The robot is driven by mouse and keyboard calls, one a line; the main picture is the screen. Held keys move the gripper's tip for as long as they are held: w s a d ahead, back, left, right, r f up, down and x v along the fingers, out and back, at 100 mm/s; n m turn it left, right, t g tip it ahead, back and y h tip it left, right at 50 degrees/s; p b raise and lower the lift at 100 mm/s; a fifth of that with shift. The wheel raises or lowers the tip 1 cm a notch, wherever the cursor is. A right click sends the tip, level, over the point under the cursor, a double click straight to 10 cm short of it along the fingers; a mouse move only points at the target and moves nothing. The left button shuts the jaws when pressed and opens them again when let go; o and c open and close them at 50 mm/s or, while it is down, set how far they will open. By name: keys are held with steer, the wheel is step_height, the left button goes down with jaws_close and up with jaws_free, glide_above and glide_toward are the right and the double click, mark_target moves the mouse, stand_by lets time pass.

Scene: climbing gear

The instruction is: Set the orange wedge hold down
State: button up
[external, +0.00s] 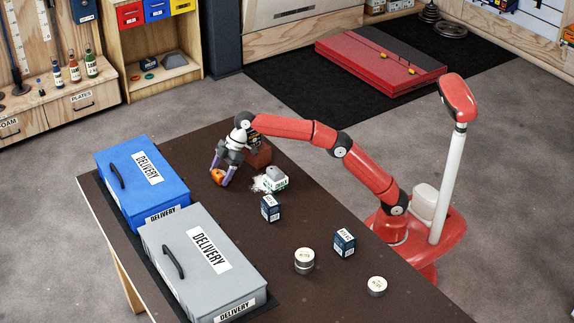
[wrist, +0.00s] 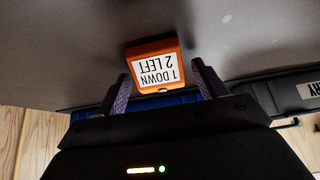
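The orange wedge hold (external: 217,177) is between the fingers of my gripper (external: 222,169), over the dark table near the blue box.
A blue delivery box (external: 142,181) and a grey delivery box (external: 203,258) stand on the left. A brown block (external: 259,154), a white-and-grey container (external: 275,179) with spilled white powder, dark cartons (external: 270,208) and round tins (external: 304,261) stand to the right.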

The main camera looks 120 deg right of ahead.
steer(key=shift+r, duration=0.1)
steer(key=shift+r, duration=0.25)
steer(key=p+v, duration=0.2)
steer(key=v, duration=0.9)
steer(key=shift+s+r, duration=0.25)
steer(key=shift+a, duration=0.1)
steer(key=s+a+f+g+h, duration=0.2)
steer(key=s+a, duration=1.1)
steer(key=a, duration=0.3)
steer(key=s+a+f+t+y, duration=0.1)
steer(key=s+a+f, duration=1.4)
steer(key=s+f, duration=0.3)
steer(key=shift+s+f+y+p, duration=0.15)
steer(key=shift+s+y+p, duration=0.1)
steer(key=shift+y+p, duration=0.15)
